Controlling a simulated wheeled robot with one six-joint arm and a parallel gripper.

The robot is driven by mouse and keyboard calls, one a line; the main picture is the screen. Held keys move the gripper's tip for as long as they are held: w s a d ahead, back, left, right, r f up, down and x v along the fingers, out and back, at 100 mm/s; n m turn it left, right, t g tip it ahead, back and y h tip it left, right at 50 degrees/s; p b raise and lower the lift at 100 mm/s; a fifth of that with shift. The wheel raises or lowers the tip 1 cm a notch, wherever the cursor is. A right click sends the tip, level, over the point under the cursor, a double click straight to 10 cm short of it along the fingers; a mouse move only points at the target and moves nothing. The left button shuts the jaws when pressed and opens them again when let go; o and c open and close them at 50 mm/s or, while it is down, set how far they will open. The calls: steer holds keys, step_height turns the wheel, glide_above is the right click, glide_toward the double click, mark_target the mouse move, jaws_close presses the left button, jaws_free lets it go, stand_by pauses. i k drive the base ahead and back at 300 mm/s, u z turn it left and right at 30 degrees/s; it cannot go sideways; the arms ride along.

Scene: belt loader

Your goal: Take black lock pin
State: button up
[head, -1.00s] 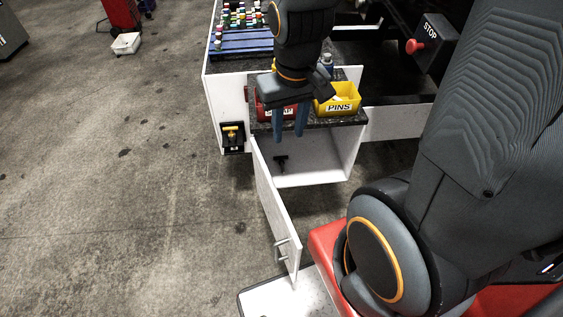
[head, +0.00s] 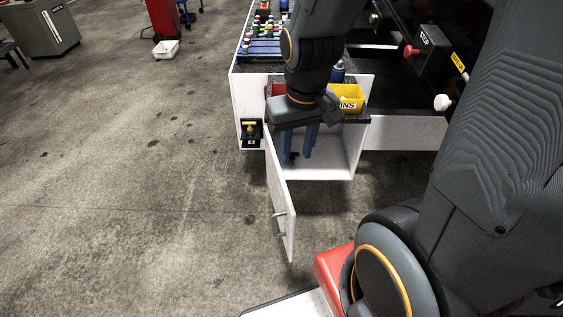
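The black lock pin (head: 294,157) is a small dark shape inside the open white cabinet (head: 335,165), low and toward its left side. It is partly hidden by my fingers. My gripper (head: 297,158) points down at the front of the cabinet, with its two blue fingers apart and a gap between them. The pin shows in that gap, but I cannot tell whether it is between the fingers or behind them. No contact is visible.
The white cabinet door (head: 281,205) hangs open toward me, just left of the gripper. A yellow PINS bin (head: 349,97) and a partly hidden red bin (head: 276,91) stand on the shelf above. A black-and-yellow latch (head: 250,132) is on the left panel.

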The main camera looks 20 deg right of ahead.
mark_target(292, 157)
steer(key=u, duration=0.75)
steer(key=i, duration=0.55)
steer(key=z, duration=2.7)
